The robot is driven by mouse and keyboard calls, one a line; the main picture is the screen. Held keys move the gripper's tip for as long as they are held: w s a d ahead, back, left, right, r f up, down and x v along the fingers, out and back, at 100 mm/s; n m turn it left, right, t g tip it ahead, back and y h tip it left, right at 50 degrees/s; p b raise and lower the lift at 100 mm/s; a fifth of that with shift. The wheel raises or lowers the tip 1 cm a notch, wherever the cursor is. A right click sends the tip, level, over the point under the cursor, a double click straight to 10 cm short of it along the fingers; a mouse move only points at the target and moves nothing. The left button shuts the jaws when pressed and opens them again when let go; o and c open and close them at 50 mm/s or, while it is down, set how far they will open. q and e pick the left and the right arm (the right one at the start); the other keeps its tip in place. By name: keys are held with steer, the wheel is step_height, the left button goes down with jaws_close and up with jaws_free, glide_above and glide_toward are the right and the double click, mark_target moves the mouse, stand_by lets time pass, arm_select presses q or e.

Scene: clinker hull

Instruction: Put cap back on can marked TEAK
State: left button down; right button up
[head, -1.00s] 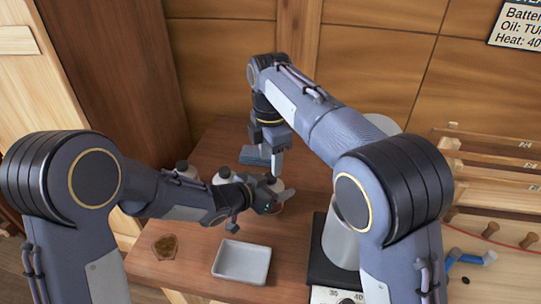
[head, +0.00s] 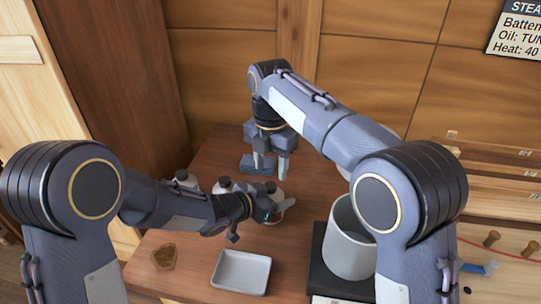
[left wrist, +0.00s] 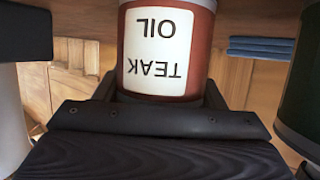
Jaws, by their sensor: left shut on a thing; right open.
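The can marked TEAK (left wrist: 160,52) is red-brown with a white label reading TEAK OIL, upside down in the left wrist view. My left gripper (head: 277,207) is shut around it, with dark fingers on both sides. In the head view the gripper hides most of the can. A small dark shape (head: 270,187) shows at the can's top; it looks like the cap, but I cannot tell how it sits. My right gripper (head: 270,168) is open just above it, its two fingers apart and pointing down.
Two other containers with dark tops, one whitish (head: 187,180) and one (head: 224,186), stand left of the can. A blue folded cloth (head: 247,165) lies behind. A white tray (head: 241,272), a brown patch (head: 164,257) and a pale pot (head: 348,240) on a black base (head: 318,262) are nearer.

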mark_target(270, 185)
steer(key=shift+f, duration=2.7)
steer(key=shift+c, duration=0.2)
steer(key=c, duration=1)
steer(key=m, duration=0.6)
steer(key=o, duration=1.1)
steer(key=shift+r, duration=2.25)
